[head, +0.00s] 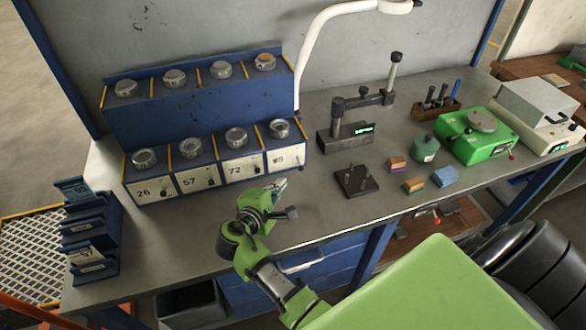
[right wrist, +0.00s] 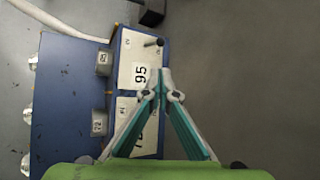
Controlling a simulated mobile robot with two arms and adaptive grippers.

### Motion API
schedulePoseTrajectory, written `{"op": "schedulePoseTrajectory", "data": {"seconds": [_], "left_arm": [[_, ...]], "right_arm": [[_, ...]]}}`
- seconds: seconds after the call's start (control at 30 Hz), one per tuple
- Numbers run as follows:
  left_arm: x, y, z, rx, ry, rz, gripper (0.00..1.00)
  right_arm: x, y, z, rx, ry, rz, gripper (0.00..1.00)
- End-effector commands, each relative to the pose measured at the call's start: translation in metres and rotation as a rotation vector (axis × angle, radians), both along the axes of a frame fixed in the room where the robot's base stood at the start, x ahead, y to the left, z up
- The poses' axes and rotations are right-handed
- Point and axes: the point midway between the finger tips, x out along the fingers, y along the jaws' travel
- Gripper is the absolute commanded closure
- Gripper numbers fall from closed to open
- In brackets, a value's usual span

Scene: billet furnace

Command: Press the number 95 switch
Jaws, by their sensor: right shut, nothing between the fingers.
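The blue switch box (head: 200,170) on the bench has white panels numbered 26, 57, 72 and, at the right end, 95. A small black switch lever (right wrist: 154,42) sticks out of that panel. My right gripper (head: 280,187) is in front of and below the 95 panel. Its fingertips (right wrist: 163,76) are together and empty, overlapping the panel's edge near the number in the wrist picture; contact cannot be told. My left gripper is out of view.
A blue card rack (head: 92,245) stands at the bench's left end. A dark pegged block (head: 356,182), a black stand (head: 345,132) and a green scale (head: 476,132) are to the right. The bench strip before the panels is clear apart from my arm.

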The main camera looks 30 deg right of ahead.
Motion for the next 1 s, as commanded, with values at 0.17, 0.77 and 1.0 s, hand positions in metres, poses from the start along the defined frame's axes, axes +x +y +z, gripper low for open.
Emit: {"op": "schedulePoseTrajectory", "data": {"seconds": [0.17,0.77,1.0], "left_arm": [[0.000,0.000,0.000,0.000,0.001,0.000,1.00],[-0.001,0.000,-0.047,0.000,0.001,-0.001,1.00],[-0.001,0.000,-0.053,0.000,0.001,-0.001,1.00]], "right_arm": [[0.000,-0.001,0.000,-0.001,0.000,0.001,1.00],[0.045,-0.063,-0.033,-0.002,-0.001,0.000,1.00],[0.055,-0.076,-0.036,-0.002,0.001,0.001,1.00]]}}
